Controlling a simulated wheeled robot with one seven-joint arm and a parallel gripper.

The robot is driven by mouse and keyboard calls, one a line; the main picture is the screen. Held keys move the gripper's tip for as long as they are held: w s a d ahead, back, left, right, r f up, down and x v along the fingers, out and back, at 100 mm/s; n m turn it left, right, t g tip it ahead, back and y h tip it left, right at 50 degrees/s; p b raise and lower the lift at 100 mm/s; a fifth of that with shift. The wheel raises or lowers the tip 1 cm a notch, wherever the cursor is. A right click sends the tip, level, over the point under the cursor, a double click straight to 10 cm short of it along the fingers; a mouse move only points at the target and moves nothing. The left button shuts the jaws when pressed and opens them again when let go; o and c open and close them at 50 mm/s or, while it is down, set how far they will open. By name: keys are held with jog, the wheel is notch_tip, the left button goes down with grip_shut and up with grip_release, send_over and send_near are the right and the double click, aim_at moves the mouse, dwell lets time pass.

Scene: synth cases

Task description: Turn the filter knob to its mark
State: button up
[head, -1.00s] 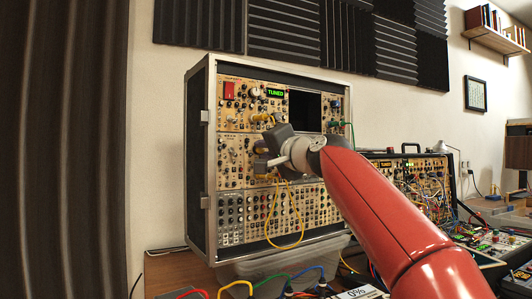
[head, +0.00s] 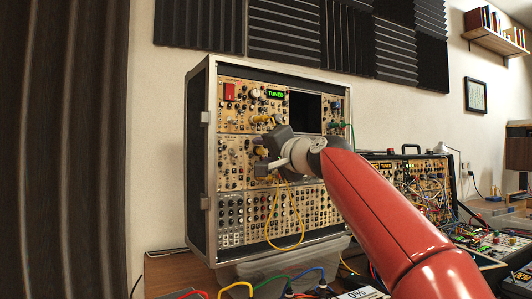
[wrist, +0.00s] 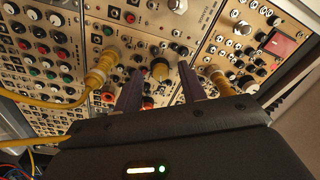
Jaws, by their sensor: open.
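My gripper (wrist: 159,78) is open, with its two dark fingers pointing at the synth panel in the wrist view.
Yellow cable plugs stick out on the left (wrist: 101,72) and right (wrist: 219,80) of the fingers, close by. A yellow cable (head: 271,222) hangs below my gripper. A green "TUNED" display (head: 275,93) is lit above. A second synth case (head: 415,178) stands at right.

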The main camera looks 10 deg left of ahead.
jog(key=b+v, duration=0.3)
jog(key=v, duration=0.4)
jog(key=shift+s+d+b, duration=0.2)
jog(key=shift+s+b, duration=0.15)
jog(key=shift+b, duration=0.05)
jog(key=shift+w+f, duration=0.1)
jog(key=w+a+n+p, duration=0.1)
jog(key=n+p, duration=0.1)
jog(key=n, duration=0.1)
jog(key=w+a+n+p, duration=0.1)
jog(key=w+n+p, duration=0.1)
jog(key=n, duration=0.2)
jog(key=w+a+r+n+g+p, duration=0.1)
jog(key=a+n+p, duration=0.1)
jog(key=n, duration=0.2)
jog(key=shift+w+a+r, duration=0.1)
jog(key=shift+w+a, duration=0.05)
jog(key=shift+w, duration=0.15)
jog(key=shift+w+a, duration=0.45)
grip_shut()
